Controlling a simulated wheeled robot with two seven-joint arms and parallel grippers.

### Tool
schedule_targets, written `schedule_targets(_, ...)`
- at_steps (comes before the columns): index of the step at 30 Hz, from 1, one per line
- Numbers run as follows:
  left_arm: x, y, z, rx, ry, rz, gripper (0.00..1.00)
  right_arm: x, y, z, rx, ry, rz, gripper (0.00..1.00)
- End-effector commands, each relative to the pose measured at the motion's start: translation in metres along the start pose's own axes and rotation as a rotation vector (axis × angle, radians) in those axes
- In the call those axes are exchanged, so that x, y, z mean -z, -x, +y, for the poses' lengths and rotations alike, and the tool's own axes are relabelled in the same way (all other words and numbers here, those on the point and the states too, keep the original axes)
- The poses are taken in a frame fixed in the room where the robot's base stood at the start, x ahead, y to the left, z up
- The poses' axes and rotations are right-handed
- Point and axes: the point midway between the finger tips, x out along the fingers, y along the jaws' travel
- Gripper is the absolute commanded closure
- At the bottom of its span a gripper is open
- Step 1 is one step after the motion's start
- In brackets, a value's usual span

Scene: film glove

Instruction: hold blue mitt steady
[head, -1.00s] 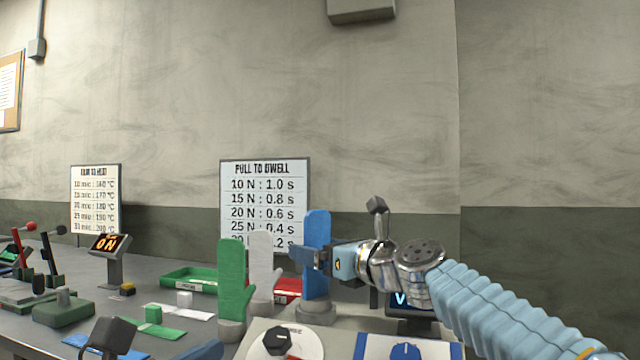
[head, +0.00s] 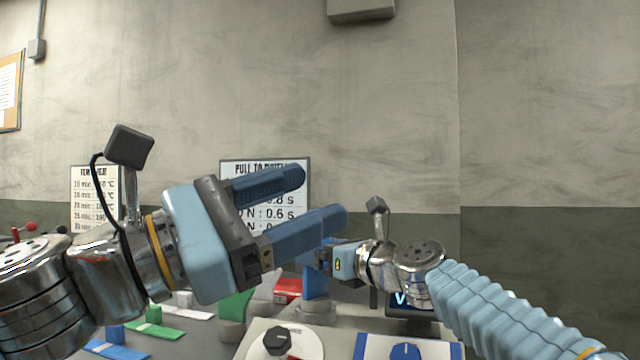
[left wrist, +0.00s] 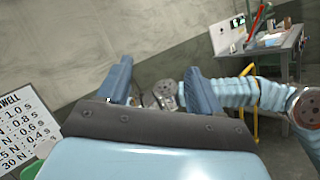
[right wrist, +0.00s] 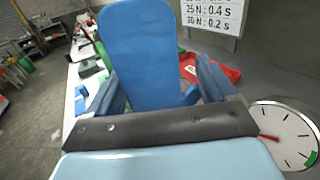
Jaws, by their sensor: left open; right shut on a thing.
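The blue mitt (head: 316,284) stands upright on a grey round base; my left gripper hides its upper part in the head view. It fills the middle of the right wrist view (right wrist: 140,48), between the fingers. My right gripper (head: 322,256) is shut on the mitt from the right side. My left gripper (head: 322,196) is open and empty, its blue fingers pointing right, in front of the mitt's top in the head view. In the left wrist view its fingers (left wrist: 160,82) are spread with nothing between them.
A green mitt (head: 235,304) and a white mitt (head: 266,289) stand left of the blue one, partly hidden. A red tray (head: 287,288) lies behind. A dial gauge (right wrist: 285,135) shows at right.

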Motion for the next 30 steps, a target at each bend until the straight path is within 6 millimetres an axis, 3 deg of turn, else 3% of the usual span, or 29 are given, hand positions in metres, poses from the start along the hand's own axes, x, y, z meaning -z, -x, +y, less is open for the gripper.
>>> schedule_targets(1, -0.005, -0.005, -0.001, 0.037, -0.024, -0.012, 0.35, 0.008, -0.003, 0.002, -0.007, -0.005, 0.015, 0.47)
schedule_targets(9, -0.019, -0.018, -0.011, 0.223, -0.132, -0.018, 0.35, 0.009, -0.003, 0.002, -0.007, -0.005, 0.015, 0.47)
schedule_targets(23, -0.019, -0.018, -0.013, 0.251, -0.146, -0.012, 0.35, 0.009, -0.003, 0.002, -0.007, -0.005, 0.015, 0.47)
schedule_targets(24, -0.019, -0.018, -0.013, 0.251, -0.146, -0.012, 0.35, 0.008, -0.003, 0.002, -0.007, -0.005, 0.015, 0.11)
schedule_targets(26, -0.019, -0.018, -0.013, 0.251, -0.146, -0.012, 0.35, 0.008, -0.003, 0.002, -0.007, -0.005, 0.015, 0.02)
schedule_targets(30, -0.019, -0.018, -0.013, 0.250, -0.146, -0.012, 0.35, 0.006, -0.002, 0.001, -0.005, -0.003, 0.010, 0.00)
